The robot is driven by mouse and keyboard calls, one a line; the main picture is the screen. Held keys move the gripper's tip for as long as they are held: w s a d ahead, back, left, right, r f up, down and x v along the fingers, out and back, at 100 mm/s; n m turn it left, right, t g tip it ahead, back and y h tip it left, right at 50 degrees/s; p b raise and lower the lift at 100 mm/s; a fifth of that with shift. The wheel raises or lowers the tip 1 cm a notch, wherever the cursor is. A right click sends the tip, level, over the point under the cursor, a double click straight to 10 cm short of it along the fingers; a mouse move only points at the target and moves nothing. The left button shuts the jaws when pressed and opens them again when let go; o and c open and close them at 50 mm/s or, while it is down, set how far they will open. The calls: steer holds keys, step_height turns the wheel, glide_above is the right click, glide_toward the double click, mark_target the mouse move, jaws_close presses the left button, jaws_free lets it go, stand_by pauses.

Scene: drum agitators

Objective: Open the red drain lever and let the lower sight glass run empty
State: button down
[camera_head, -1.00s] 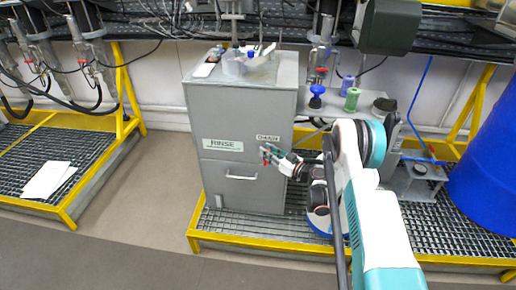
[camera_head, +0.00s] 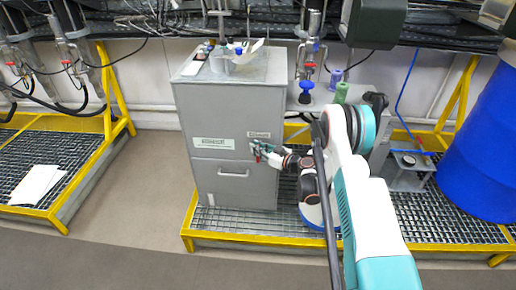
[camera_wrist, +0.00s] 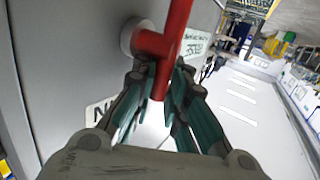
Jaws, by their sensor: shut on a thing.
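The red drain lever (camera_wrist: 172,40) shows large in the wrist view, a bar on a round grey hub on the cabinet face. In the head view it is a small red spot (camera_head: 257,154) under the DRAIN label (camera_head: 260,134). My gripper (camera_wrist: 160,80) is shut on the lever, with a dark finger on each side of its lower part. In the head view my gripper (camera_head: 266,154) is at the front of the grey RINSE cabinet (camera_head: 234,101). A small pale upright strip (camera_head: 211,199) is low on the cabinet front; I cannot tell whether it is the lower sight glass or its level.
The cabinet stands on a yellow-edged grating (camera_head: 330,240). A blue drum (camera_head: 485,150) is at the right. Blue and green bottles (camera_head: 341,92) stand on a shelf behind my arm. The floor in front is clear.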

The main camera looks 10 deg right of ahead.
steer(key=c, duration=1.9)
jaws_free()
steer(key=shift+s+d, duration=0.1)
steer(key=shift+s, duration=0.05)
steer(key=v, duration=0.7)
steer(key=shift+s, duration=0.1)
steer(key=shift+d, duration=0.1)
